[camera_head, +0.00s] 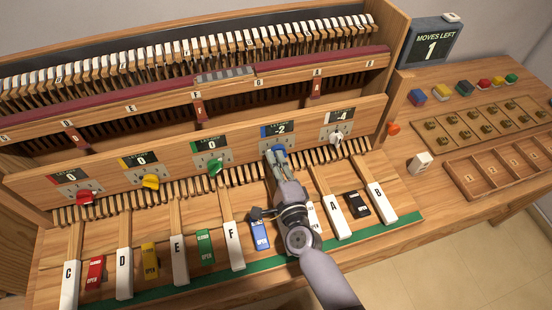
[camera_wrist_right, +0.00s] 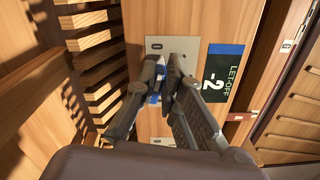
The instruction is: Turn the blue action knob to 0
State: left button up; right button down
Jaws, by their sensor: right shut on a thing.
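The blue action knob (camera_head: 274,151) sits on the front panel below a display (camera_head: 279,129) with a blue corner that reads -2. My right gripper (camera_head: 279,158) reaches up to the knob and is shut on it, covering most of it. In the right wrist view, my right gripper (camera_wrist_right: 170,88) closes around the blue knob (camera_wrist_right: 154,98), of which only small blue parts show between and beside the fingers. The same display (camera_wrist_right: 222,74) reads LET-OFF -2 there. My left gripper is not in view.
Red (camera_head: 85,197), yellow (camera_head: 150,181) and green (camera_head: 216,166) knobs sit left on the panel under displays reading 0. A white knob (camera_head: 337,137) is right, under -4. Lettered keys lie below. A sign (camera_head: 433,45) reads MOVES LEFT 1. Trays and coloured blocks fill the right table.

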jog(key=shift+f+n, duration=0.3)
jog(key=shift+n, duration=0.9)
jog(key=c, duration=1.7)
grip_release()
jog(key=v, duration=1.2)
jog(key=shift+r, duration=0.1)
